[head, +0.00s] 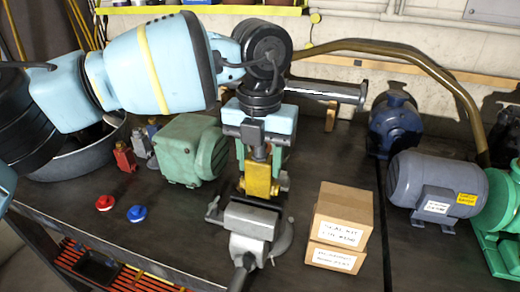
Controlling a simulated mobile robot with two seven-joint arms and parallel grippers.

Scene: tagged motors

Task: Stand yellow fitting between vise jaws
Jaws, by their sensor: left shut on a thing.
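The yellow fitting (258,180) is a small brass-yellow block, held upright in my left gripper (257,158). The gripper comes down from above and is shut on the fitting's upper part. The vise (250,225) is grey metal and stands on the dark bench directly below, its handle toward the front. The fitting's lower end is at or just above the vise jaws (252,205) in the picture; I cannot tell whether it is between them or touching. My right gripper is not in view.
Two stacked cardboard boxes (340,222) stand right of the vise. A green motor (190,150) is behind left, with a red cap (105,202) and a blue cap (137,213) in front. A grey motor (430,185) and a blue motor (394,125) stand at the right.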

